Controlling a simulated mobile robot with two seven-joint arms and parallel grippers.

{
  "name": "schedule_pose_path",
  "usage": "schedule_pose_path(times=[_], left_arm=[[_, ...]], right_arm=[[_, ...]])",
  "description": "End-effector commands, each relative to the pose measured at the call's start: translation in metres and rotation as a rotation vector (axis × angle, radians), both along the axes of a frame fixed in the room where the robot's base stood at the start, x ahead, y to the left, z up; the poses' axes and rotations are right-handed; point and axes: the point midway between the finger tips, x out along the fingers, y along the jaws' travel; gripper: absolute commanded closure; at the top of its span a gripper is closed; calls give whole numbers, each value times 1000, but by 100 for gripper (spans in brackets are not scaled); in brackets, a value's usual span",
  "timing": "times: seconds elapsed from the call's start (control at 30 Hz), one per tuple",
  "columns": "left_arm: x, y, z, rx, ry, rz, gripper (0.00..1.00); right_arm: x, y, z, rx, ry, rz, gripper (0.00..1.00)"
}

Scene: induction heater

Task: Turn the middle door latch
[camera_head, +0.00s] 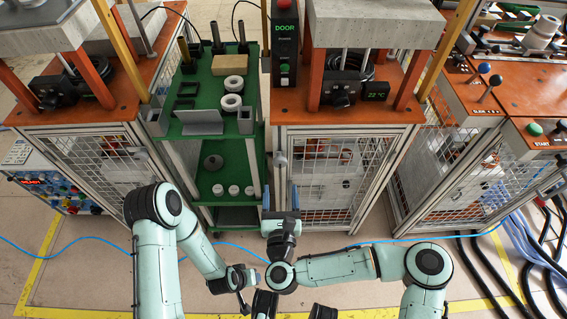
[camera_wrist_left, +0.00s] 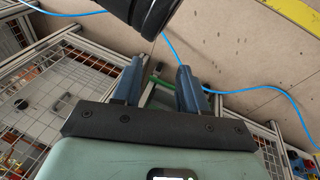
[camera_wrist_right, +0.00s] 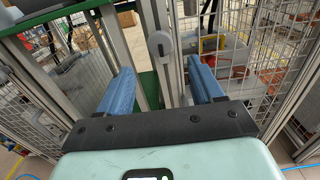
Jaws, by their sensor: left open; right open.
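The middle door latch (camera_head: 281,160) is a small grey handle on the left post of the middle cabinet's mesh door (camera_head: 325,182). In the right wrist view the latch (camera_wrist_right: 160,44) hangs upright just beyond the fingers. My right gripper (camera_head: 281,200) points toward it, open and empty; its blue fingers (camera_wrist_right: 160,70) stand either side of the latch's line, apparently short of it. My left gripper (camera_wrist_left: 158,72) is open and empty over the floor and a cabinet frame in the left wrist view; its fingers are not clear in the head view.
A green shelf (camera_head: 232,145) with small parts stands left of the middle cabinet. Orange-topped machines (camera_head: 275,112) flank it, with a left mesh cabinet (camera_head: 85,150) and a right one (camera_head: 450,165). A blue cable (camera_head: 340,249) crosses the floor, and thicker hoses lie at right.

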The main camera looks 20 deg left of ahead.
Motion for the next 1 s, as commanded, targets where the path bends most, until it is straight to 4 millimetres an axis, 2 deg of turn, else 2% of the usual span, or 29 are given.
schedule_pose_path(times=[0.1, 0.4, 0.6, 0.93, 1.0], left_arm=[[6, 4, -7, 9, -13, 7, 57], [-18, 7, -29, 5, 66, 10, 57], [-26, 8, -35, 2, 93, 10, 57], [-27, 8, -36, 2, 98, 11, 57], [-27, 8, -36, 2, 98, 11, 57]], right_arm=[[26, 7, -1, 0, -2, -4, 34], [81, 23, -2, -2, 0, -2, 34], [98, 28, -1, -2, 1, 1, 34], [101, 29, -1, -3, 1, 1, 34], [101, 29, -1, -3, 1, 1, 57]])
